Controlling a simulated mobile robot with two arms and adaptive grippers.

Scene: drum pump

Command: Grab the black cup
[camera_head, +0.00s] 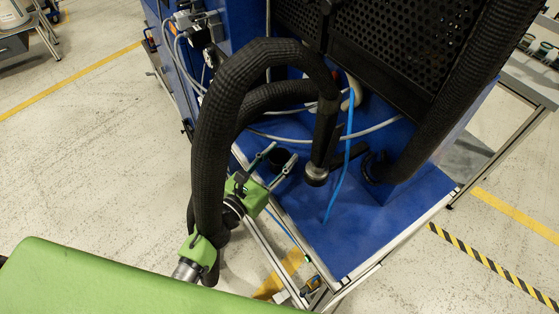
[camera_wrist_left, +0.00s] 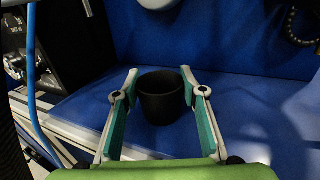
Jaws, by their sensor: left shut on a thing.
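The black cup (camera_wrist_left: 161,98) is upright at the blue surface in the left wrist view. It sits between the two teal-padded fingers of my left gripper (camera_wrist_left: 160,73), which is shut on it. In the head view my left gripper (camera_head: 286,151) reaches in over the edge of the blue platform, fingers pointing up and right. The cup shows there only as a small dark shape (camera_head: 280,161) between the fingers. My right gripper is not in view.
The blue platform (camera_head: 345,240) has bare room at its front. A black nozzle with a metal tip (camera_head: 317,173) hangs just right of the gripper. A blue cable (camera_head: 342,175) hangs beside it. Thick black hose (camera_head: 430,130) runs down at right.

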